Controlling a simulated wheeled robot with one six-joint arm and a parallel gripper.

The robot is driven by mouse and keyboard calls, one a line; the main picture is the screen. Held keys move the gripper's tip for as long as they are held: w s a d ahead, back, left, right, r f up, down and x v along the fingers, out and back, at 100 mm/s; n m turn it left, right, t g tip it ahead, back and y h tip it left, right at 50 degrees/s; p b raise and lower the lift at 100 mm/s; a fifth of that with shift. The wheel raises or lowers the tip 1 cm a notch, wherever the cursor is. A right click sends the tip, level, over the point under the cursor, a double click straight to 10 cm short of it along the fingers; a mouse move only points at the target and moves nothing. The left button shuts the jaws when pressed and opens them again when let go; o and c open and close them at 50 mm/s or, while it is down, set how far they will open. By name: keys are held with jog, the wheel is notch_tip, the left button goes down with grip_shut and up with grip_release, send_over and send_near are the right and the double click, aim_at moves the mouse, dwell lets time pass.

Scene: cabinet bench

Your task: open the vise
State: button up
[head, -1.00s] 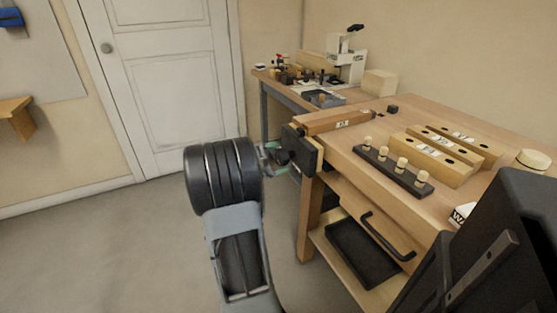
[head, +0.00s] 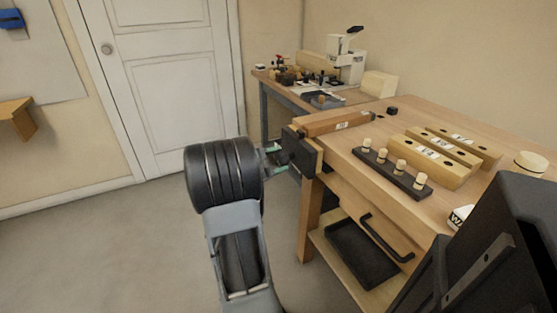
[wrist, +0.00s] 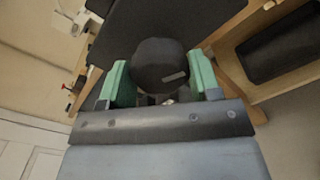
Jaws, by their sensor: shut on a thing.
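The vise (head: 300,152) is at the left end of the workbench, a dark front jaw plate with a wooden facing behind it. My gripper (head: 279,157) is at the outer face of that plate, coming from the left. In the wrist view, the green fingers of my gripper (wrist: 160,78) are on either side of a dark round knob (wrist: 157,62) and shut on it. The dark jaw plate (wrist: 165,22) fills the area behind the knob. In the head view my wrist and fingers mostly hide the knob.
The workbench (head: 400,118) carries a black peg strip (head: 392,174) and several drilled wooden blocks (head: 436,160). A drawer handle (head: 385,240) and a dark tray (head: 360,255) are below. A second bench (head: 268,76) stands behind. The floor left of my arm is clear.

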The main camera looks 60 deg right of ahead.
jog(key=shift+w+r+n+p, duration=0.1)
jog(key=shift+r+n+p, duration=0.1)
jog(key=shift+n+p, duration=1.6)
jog(key=shift+r+p, duration=0.15)
jog(key=shift+p, duration=0.85)
jog(key=shift+n+p, duration=1.3)
jog(key=shift+p, duration=0.4)
jog(key=shift+w+n+p, duration=0.1)
jog(key=shift+n+p, duration=0.9)
jog(key=shift+p, duration=0.5)
jog(key=shift+n+p, duration=0.7)
jog(key=shift+p, duration=0.1)
jog(key=shift+p, duration=0.5)
jog(key=shift+n+p, duration=1.55)
jog(key=shift+n, duration=0.05)
jog(key=shift+n+p, duration=0.3)
jog(key=shift+p, duration=0.1)
